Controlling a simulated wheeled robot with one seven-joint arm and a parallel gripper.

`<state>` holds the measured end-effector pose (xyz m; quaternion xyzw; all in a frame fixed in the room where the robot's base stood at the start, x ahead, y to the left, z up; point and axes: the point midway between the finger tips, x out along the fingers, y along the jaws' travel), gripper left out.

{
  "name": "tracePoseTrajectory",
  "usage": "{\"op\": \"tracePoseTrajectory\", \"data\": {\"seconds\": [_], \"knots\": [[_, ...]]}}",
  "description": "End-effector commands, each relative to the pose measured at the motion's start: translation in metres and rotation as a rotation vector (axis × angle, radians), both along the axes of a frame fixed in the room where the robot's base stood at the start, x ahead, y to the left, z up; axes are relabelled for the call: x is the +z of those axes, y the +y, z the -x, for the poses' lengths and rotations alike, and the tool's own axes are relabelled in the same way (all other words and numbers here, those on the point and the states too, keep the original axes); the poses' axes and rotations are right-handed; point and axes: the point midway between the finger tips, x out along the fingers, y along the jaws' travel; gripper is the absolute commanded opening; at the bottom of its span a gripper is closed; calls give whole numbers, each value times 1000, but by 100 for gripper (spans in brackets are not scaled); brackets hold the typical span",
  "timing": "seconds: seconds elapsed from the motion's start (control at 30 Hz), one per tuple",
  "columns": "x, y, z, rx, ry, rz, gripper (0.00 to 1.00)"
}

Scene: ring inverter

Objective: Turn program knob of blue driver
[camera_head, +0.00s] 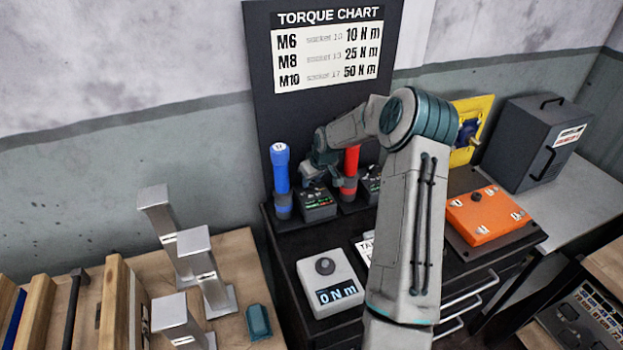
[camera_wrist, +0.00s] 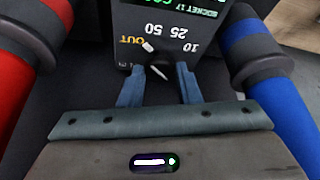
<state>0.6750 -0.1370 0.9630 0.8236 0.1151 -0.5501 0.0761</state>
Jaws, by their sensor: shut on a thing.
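The blue driver (camera_head: 281,180) stands upright at the left of the black cabinet; its blue handle also shows at right in the wrist view (camera_wrist: 260,60). Beside it is a black program box (camera_head: 318,204), whose face (camera_wrist: 175,25) carries 10, 25, 50 and OUT marks, upside down in the wrist view. The program knob (camera_wrist: 157,72) is dark with a white pointer line. My gripper (camera_wrist: 158,75) is shut on the knob, one finger on each side of it. In the head view my gripper (camera_head: 318,177) is over the box, its fingertips hard to make out.
A red driver (camera_head: 351,168) stands close to the gripper, with a second box to its right. A grey 0 N m tester (camera_head: 326,282) sits in front. An orange case (camera_head: 486,218) is farther right. A torque chart (camera_head: 327,50) stands behind.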

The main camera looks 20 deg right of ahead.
Motion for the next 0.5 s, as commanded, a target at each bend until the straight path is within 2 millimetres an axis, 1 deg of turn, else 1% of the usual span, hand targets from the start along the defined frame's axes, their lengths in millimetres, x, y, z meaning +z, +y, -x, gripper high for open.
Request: {"op": "tracePoseTrajectory", "data": {"seconds": [0.2,0.5], "knots": [[0,-1,-1,134,-2,-1,8],[0,-1,-1,230,-2,-1,8]]}}
